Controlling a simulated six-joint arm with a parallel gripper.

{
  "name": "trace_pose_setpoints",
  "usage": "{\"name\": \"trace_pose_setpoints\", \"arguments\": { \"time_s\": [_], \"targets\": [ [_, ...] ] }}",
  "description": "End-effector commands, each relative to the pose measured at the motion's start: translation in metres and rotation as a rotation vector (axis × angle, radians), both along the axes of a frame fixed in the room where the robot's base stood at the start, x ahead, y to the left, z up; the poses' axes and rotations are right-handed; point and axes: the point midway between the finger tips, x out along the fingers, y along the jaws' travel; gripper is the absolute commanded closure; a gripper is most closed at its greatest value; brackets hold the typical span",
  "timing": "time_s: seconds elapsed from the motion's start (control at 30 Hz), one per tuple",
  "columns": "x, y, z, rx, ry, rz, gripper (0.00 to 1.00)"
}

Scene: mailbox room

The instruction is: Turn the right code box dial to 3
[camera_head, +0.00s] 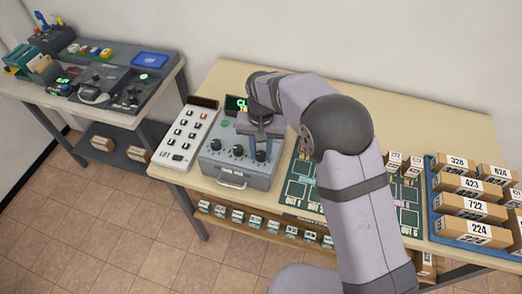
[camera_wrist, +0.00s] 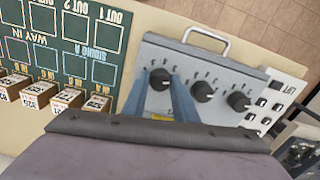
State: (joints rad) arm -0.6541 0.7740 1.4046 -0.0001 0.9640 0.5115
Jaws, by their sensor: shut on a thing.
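The grey code box (camera_head: 213,168) stands on the table with a row of three black dials on its sloped top. The right dial (camera_head: 260,155) is just below my gripper (camera_head: 262,143). In the wrist view the box is turned around, so the right dial (camera_wrist: 160,79) is the leftmost one. There my gripper's two blue fingers (camera_wrist: 163,90) are shut on this dial, one on each side. The middle dial (camera_wrist: 203,92) and left dial (camera_wrist: 239,101) are free. The numbers around the dials are too small to read, and the right dial's setting is unclear.
A white button panel marked LIFT (camera_head: 184,135) stands left of the box. A green board (camera_head: 300,188) lies to the right, with small numbered boxes. A blue tray (camera_head: 436,212) of numbered parcels is at far right. A small dark display (camera_head: 236,104) stands behind the box.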

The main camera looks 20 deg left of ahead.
Motion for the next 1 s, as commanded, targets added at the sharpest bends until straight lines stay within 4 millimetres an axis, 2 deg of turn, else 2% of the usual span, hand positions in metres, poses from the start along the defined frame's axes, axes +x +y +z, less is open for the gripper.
{"name": "trace_pose_setpoints", "arguments": {
  "time_s": [0.6,1.0],
  "targets": [
    [0.0011,0.0006,0.0015,0.002,-0.003,0.451,0.96],
    [0.0015,0.0008,0.0020,0.002,-0.004,0.555,0.96]
  ]
}}
